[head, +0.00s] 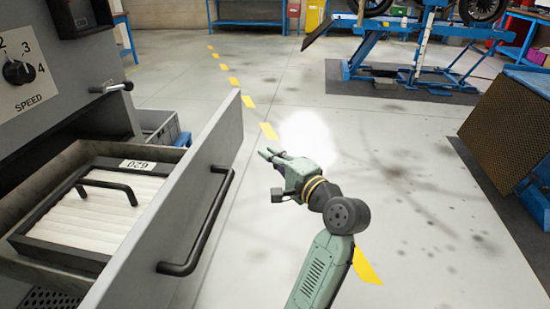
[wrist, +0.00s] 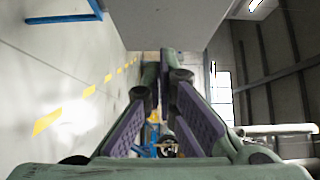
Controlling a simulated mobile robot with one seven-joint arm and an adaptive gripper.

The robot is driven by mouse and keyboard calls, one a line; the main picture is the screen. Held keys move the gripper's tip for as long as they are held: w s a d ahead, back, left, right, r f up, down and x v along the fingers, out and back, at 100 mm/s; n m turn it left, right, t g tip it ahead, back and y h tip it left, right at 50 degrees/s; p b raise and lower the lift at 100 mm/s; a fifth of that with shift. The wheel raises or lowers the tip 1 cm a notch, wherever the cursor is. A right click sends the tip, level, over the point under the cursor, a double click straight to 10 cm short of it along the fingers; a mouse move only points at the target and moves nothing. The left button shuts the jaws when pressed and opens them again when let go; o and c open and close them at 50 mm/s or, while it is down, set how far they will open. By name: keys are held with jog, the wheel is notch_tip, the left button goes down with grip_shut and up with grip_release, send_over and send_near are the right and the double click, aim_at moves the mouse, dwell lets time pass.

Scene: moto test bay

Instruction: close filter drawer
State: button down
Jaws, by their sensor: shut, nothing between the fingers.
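The filter drawer (head: 190,190) is pulled open at the left of the head view, its grey front panel standing well out from the machine. A black bar handle (head: 201,228) is on its outer face. Inside lies a white pleated filter (head: 95,220) in a dark frame with its own black handle and a label reading 620. My gripper (head: 268,154) is to the right of the drawer front, apart from the handle, and points left and away. It is shut and empty. In the wrist view the finger tips (wrist: 166,62) meet, with a grey panel (wrist: 165,22) above them.
The grey machine (head: 60,70) carries a speed knob (head: 18,72) and a black lever (head: 112,88) above the drawer. A blue-grey crate (head: 160,127) stands behind the drawer front. A blue lift (head: 400,60) and a mesh-sided box (head: 510,120) are at the right. The floor between is clear.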

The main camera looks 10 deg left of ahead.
jog(key=shift+w+a+p, duration=0.2)
jog(key=shift+w+a, duration=0.45)
jog(key=shift+a, duration=0.6)
jog(key=shift+w+a+p, duration=0.2)
jog(key=shift+w+a, duration=0.4)
jog(key=shift+a, duration=0.65)
jog(key=shift+w+a+p, duration=0.2)
jog(key=shift+w+a, duration=0.45)
jog(key=shift+a, duration=0.6)
jog(key=w+a+p, duration=0.1)
jog(key=a+p, duration=0.5)
jog(key=a, duration=2.9)
jog(key=shift+a, duration=0.2)
jog(key=shift+a+r, duration=0.1)
jog(key=shift+r, duration=0.05)
